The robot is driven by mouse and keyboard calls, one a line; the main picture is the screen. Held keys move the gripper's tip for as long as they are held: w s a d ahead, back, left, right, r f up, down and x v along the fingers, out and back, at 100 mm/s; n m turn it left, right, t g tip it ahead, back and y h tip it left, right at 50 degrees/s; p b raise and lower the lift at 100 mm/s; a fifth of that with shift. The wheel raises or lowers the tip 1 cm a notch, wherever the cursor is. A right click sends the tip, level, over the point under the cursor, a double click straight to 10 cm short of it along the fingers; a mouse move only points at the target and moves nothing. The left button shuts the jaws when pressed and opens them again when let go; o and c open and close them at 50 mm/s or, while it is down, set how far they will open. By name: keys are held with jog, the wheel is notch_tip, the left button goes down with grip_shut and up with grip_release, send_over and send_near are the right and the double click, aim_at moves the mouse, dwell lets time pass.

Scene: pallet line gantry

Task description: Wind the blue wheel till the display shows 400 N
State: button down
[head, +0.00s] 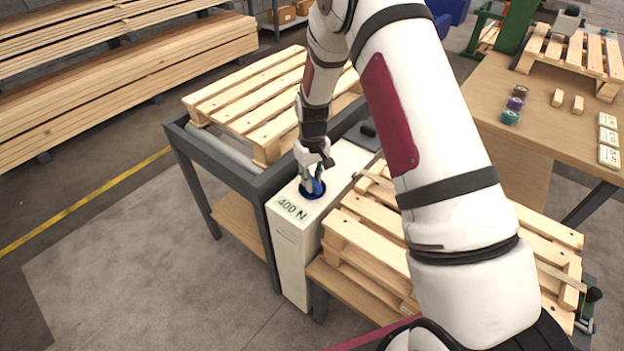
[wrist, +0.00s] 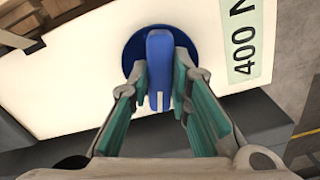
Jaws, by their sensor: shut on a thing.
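The blue wheel (head: 304,192) sits on top of a narrow white cabinet (head: 291,245), below my arm in the head view. In the wrist view the blue wheel (wrist: 131,52) is a round disc with a raised blue bar across it. My gripper (wrist: 160,84) has its teal-padded fingers on both sides of that bar and is shut on it. In the head view my gripper (head: 313,180) covers part of the wheel. The display (head: 292,208) is a pale green panel beside the wheel and reads 400 N. It also shows in the wrist view (wrist: 242,45), cut off at the edge.
Wooden pallets lie on the grey-framed conveyor (head: 228,172) left of the cabinet and in a stack (head: 365,250) to its right. A workbench (head: 545,125) at the right holds coloured spools, small wood blocks and labels. The floor at the lower left is clear.

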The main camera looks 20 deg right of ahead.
dwell(0.5)
jog(key=c, duration=1.5)
grip_release()
jog(key=shift+r, duration=6)
